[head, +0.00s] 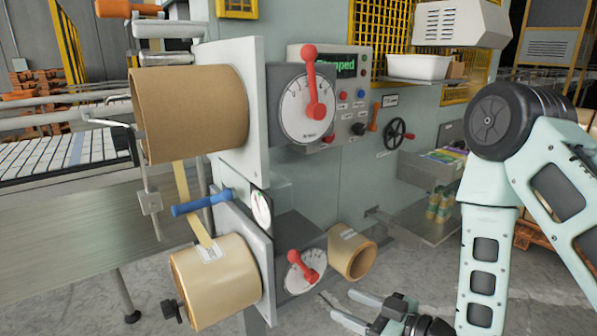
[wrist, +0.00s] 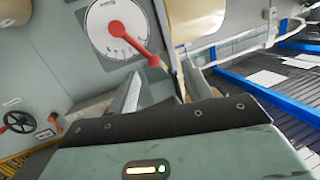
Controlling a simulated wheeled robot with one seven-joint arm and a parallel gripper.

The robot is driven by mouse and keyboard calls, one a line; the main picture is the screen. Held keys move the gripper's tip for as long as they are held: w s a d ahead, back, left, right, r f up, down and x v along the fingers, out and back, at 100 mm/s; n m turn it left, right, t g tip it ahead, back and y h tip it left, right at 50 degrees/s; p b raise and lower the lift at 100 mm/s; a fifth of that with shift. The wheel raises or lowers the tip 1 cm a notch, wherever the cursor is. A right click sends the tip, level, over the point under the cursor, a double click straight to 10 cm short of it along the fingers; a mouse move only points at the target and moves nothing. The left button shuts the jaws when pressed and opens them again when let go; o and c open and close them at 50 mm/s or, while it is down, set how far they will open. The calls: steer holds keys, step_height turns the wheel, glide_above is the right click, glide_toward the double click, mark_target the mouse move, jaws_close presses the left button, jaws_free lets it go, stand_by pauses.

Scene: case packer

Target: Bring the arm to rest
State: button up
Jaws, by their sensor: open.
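My gripper (head: 352,309) is low at the bottom of the head view, in front of the machine and right of the lower dial. Its fingers are apart and hold nothing. In the wrist view the two fingers of my gripper (wrist: 162,92) point up towards the machine, with a gap between them. My arm rises on the right side of the head view, bent at a dark joint.
The machine panel carries an upper dial (head: 307,103) and a lower dial (head: 305,271), both with red handles. A large brown roll (head: 190,113) and a lower tape roll (head: 213,283) stick out left. A loose roll (head: 352,252) sits near my gripper. A white bin (head: 418,67) is on a shelf.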

steer(key=s+r+g+h, duration=0.3)
steer(key=s+r+h, duration=0.1)
steer(key=s, duration=0.2)
steer(key=s+d+r+m+g+h, duration=0.1)
steer(key=s+r+g+h, duration=0.2)
steer(key=s, duration=0.4)
steer(key=s+d+r+g+h, duration=0.1)
steer(key=s+r+g+h, duration=0.3)
steer(key=s, duration=0.3)
steer(key=shift+r+g+h, duration=0.3)
steer(key=shift+r, duration=0.05)
